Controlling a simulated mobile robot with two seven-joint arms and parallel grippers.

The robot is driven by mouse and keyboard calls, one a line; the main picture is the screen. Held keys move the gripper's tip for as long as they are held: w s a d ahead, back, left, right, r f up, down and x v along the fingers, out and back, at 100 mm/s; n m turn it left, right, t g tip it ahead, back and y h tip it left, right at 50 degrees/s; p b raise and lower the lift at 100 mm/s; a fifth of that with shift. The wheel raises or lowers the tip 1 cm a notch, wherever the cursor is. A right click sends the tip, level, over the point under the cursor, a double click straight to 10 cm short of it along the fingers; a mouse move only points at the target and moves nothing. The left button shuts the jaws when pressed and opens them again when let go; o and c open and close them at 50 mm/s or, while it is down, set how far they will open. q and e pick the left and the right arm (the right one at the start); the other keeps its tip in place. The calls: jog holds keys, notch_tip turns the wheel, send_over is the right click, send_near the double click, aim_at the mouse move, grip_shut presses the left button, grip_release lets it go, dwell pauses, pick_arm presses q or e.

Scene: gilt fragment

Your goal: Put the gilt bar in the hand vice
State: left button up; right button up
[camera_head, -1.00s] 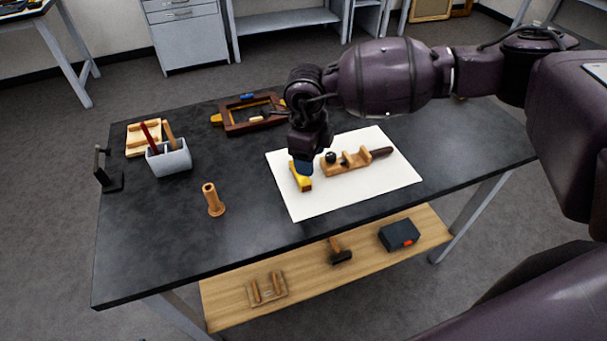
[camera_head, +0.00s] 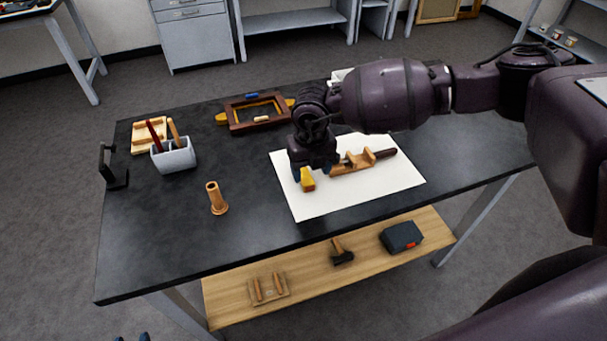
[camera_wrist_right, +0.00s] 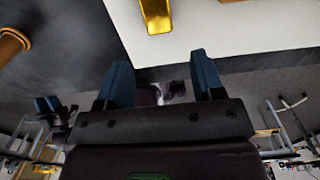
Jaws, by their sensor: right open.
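The gilt bar (camera_head: 308,182) lies on the white sheet, its near yellow end showing below my right gripper. It also shows at the top of the right wrist view (camera_wrist_right: 157,15). My right gripper (camera_head: 313,172) is open above the bar's far part and hides it; in the right wrist view its blue fingers (camera_wrist_right: 160,75) are apart with nothing between them. The wooden hand vice (camera_head: 350,166), with a dark handle, lies just right of the gripper, its left end hidden. Two blue tips of my left gripper (camera_head: 132,337) show apart at the bottom edge.
The white sheet (camera_head: 300,208) lies on the dark bench. Left are a wooden post (camera_head: 216,199), a grey pot (camera_head: 174,157) with tools and a black stand (camera_head: 112,170). A wooden frame (camera_head: 236,121) lies behind. The front left of the bench is clear.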

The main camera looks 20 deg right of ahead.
aim_at(310, 185)
jog(key=shift+w+d+f, duration=0.1)
jog(key=shift+w+f, duration=0.1)
jog(key=shift+f, duration=1.5)
jog(key=shift+w+f, duration=0.15)
jog(key=shift+f, duration=1.55)
jog(key=shift+c, duration=0.3)
jog(key=c, duration=1)
jog(key=shift+r, duration=0.1)
